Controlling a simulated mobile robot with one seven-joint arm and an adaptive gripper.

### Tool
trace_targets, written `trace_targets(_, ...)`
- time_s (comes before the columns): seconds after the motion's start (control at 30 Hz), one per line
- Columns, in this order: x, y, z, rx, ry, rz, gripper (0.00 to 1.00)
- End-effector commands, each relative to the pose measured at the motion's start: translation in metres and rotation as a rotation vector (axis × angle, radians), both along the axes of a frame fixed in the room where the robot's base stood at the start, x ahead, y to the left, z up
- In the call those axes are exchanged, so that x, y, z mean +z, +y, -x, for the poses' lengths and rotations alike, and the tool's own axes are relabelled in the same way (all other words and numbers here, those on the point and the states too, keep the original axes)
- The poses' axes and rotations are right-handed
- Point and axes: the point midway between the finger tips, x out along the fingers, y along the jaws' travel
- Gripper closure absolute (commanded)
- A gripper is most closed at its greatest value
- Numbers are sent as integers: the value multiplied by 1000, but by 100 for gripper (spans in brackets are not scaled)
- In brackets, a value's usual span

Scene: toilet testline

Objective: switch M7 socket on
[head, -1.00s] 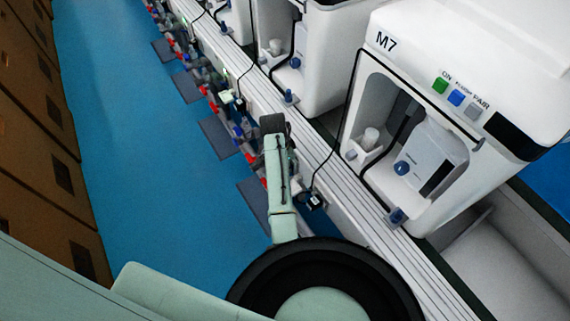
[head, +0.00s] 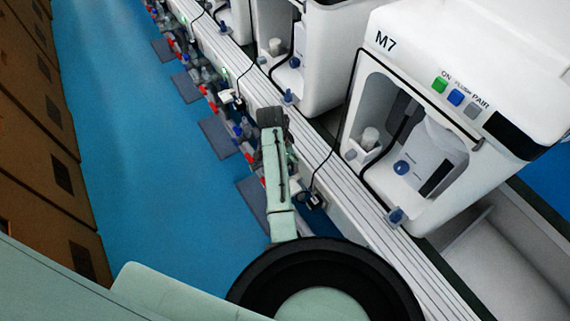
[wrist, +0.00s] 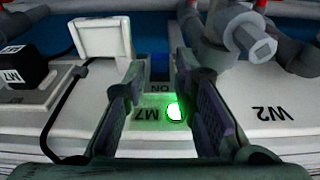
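In the wrist view, the M7 socket panel (wrist: 130,140) is a white plate marked "M7" and "ON", seen upside down. A round lamp (wrist: 174,112) near the M7 label glows green. My gripper (wrist: 160,62) is open, with one finger on each side of the blue part and nothing held. Whether a fingertip touches the switch cannot be told. In the head view, the white M7 machine (head: 400,45) stands at the right, and my arm reaches along the rail below it.
A black M7 plug (wrist: 18,70) with a cable and a raised white flap (wrist: 102,38) are left of the fingers. A grey pipe fitting (wrist: 250,38) rises close on the right, near the W2 label.

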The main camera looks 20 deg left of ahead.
Motion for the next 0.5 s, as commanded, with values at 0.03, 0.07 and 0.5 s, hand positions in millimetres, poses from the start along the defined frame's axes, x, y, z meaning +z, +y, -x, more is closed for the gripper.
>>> trace_targets(0.03, 13, 2, 0, 1, -5, -2, 75)
trace_targets(0.07, 20, 3, 2, 2, -5, -3, 75)
trace_targets(0.5, 84, 10, 11, 2, -2, -1, 75)
